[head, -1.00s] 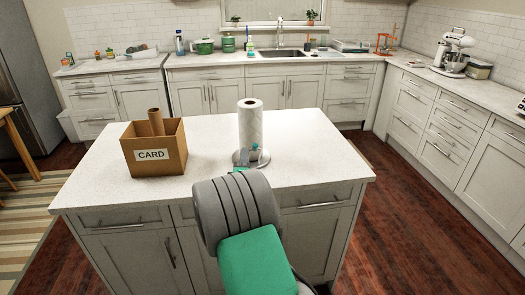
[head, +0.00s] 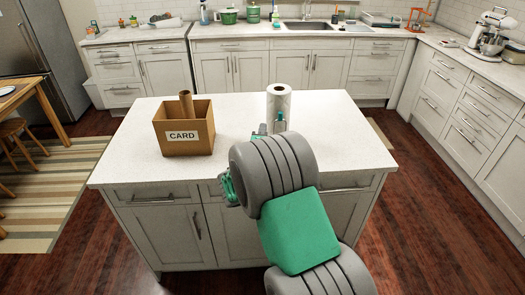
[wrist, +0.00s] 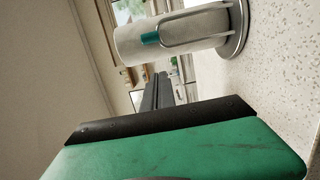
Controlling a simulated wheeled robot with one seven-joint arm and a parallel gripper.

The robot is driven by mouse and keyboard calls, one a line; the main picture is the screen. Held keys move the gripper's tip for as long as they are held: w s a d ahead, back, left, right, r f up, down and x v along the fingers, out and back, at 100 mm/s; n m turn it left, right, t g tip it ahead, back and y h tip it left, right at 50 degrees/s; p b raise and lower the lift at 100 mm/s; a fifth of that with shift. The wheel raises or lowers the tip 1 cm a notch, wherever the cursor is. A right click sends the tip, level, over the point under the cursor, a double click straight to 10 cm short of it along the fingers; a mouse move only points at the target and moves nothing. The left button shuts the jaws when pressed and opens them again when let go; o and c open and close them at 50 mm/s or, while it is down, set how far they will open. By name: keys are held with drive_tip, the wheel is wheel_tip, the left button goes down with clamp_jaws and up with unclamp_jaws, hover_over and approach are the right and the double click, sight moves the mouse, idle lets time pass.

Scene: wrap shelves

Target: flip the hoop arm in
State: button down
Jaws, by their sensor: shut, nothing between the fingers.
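The paper towel roll (head: 279,103) stands upright on its holder near the back right of the island top. In the wrist view the roll (wrist: 130,44) lies sideways, with the round metal holder base (wrist: 237,30) at right. The hoop arm (wrist: 196,14) is a metal wire loop with a teal grip (wrist: 150,39), and it passes in front of the roll. My gripper (wrist: 157,90) is shut and empty, its dark fingers beside the roll and apparently clear of the hoop arm. In the head view my arm hides most of the gripper and the holder's base.
An open cardboard box marked CARD (head: 183,134), with a brown tube (head: 186,104) sticking up, stands left on the island (head: 130,149). The island top between box and roll is mostly clear. Counters with a sink (head: 306,27) and a mixer (head: 490,33) line the back and right.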

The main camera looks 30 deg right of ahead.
drive_tip(key=s+a+r+b, duration=0.1)
drive_tip(key=s+a+r, duration=0.2)
drive_tip(key=s+a, duration=0.3)
drive_tip(key=shift+s+r, duration=0.2)
drive_tip(key=shift+s, duration=0.7)
drive_tip(key=s+f+m+g+y, duration=0.1)
drive_tip(key=s+f+m+g, duration=0.35)
drive_tip(key=f, duration=0.45)
drive_tip(key=s+f+m+g+y, duration=0.1)
drive_tip(key=s+f+m+g, duration=0.35)
drive_tip(key=f, duration=0.45)
drive_tip(key=s+a+f+m+g+y, duration=0.2)
drive_tip(key=s+a+f+g+y, duration=0.25)
drive_tip(key=s+a, duration=0.4)
drive_tip(key=s+a+r+g+y, duration=0.2)
drive_tip(key=s+a+r+y, duration=0.1)
drive_tip(key=s+a, duration=0.4)
drive_tip(key=w+a+r+t, duration=0.1)
drive_tip(key=r+t, duration=0.1)
drive_tip(key=r, duration=0.4)
drive_tip(key=w+a+r+t, duration=0.1)
drive_tip(key=w+r+t, duration=0.1)
drive_tip(key=r, duration=0.4)
drive_tip(key=shift+w+a+r+y, duration=0.15)
drive_tip(key=shift+a+y, duration=0.15)
drive_tip(key=shift+y, duration=0.15)
